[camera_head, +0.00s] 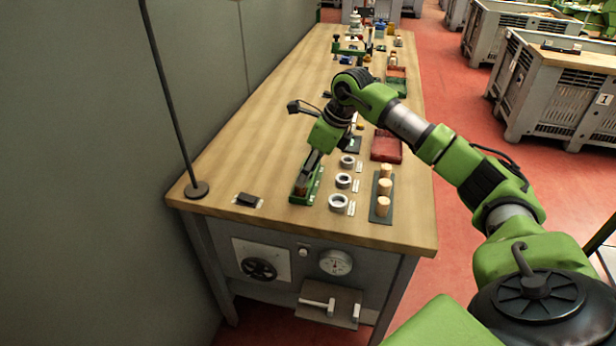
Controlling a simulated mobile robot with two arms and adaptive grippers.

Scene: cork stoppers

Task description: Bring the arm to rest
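My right arm comes in from the right and reaches over the wooden workbench (255,146). My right gripper (306,184) points down at a small green fixture (313,190) near the bench's front end. I cannot tell whether it touches the fixture, whether its fingers are open or shut, or whether it holds anything. Three cork stoppers (384,186) stand upright in a row on a dark tray (381,218). Three grey rings (338,202) lie in a row between the fixture and the corks. My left gripper is not in view.
A thin upright rod on a round base (196,189) stands at the left corner, near a small black block (247,199). A red tray (386,147) lies behind the corks. Several items crowd the far end. The bench's left side is mostly clear. Grey crates (560,85) stand right.

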